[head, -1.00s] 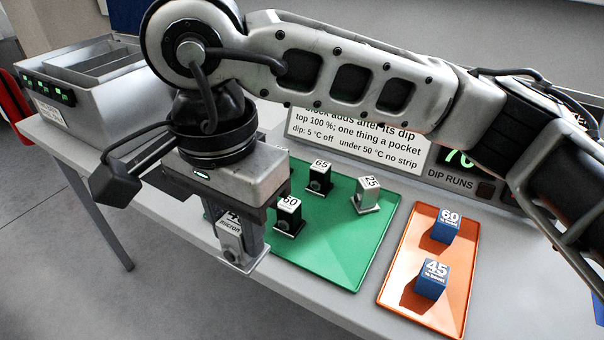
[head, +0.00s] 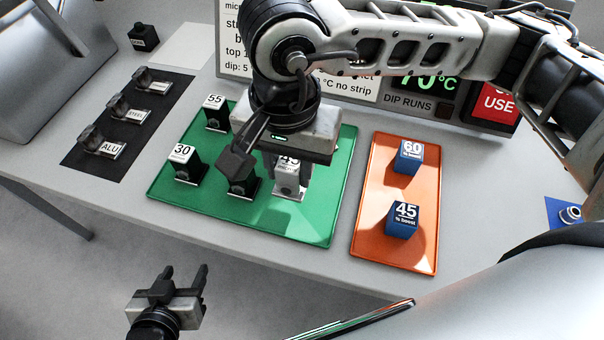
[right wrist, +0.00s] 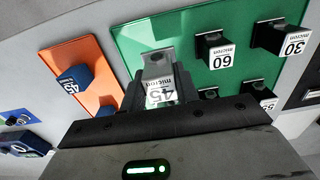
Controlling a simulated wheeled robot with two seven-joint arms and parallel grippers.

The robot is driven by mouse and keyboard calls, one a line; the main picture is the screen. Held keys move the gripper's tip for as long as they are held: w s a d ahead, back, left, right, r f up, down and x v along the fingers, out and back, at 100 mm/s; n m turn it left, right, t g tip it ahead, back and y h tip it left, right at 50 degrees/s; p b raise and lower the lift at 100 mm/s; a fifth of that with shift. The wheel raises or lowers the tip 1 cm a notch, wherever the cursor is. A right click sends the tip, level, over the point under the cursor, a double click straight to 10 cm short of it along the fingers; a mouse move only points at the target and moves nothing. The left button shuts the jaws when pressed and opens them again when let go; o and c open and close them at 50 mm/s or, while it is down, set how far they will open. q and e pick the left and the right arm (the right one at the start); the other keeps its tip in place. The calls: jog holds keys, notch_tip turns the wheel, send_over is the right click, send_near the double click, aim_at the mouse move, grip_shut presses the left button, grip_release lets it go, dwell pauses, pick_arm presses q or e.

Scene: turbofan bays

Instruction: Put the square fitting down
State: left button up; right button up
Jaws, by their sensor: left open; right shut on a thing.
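The square fitting (head: 288,183) is a small metal piece with a white "45 micron" label. My right gripper (head: 289,168) is shut on it over the right half of the green tray (head: 315,215). The fitting looks upright, with its base close to the tray; I cannot tell whether it touches. In the right wrist view the fitting (right wrist: 158,68) sits between the fingers, with bare green beyond it. My left gripper (head: 184,277) is open and empty, low in front of the table.
Other fittings on the green tray include a "55" (head: 214,112) and a "30" (head: 184,164). An orange tray (head: 372,235) to the right holds blue blocks "60" (head: 409,157) and "45" (head: 403,220). A dark mat (head: 80,158) with labelled pieces lies left.

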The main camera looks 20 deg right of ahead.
jog(key=shift+d+f, duration=0.5)
jog(key=shift+f, duration=0.1)
jog(key=f, duration=0.2)
jog(key=f+p, duration=0.1)
jog(key=shift+d+f, duration=0.35)
jog(key=shift+d, duration=0.05)
jog(key=shift+f, duration=0.3)
jog(key=o, duration=0.7)
jog(key=shift+f, duration=0.1)
jog(key=o, duration=0.4)
notch_tip(320, 180, up, 13)
jog(key=shift+f+b, duration=0.2)
jog(key=shift+b, duration=0.45)
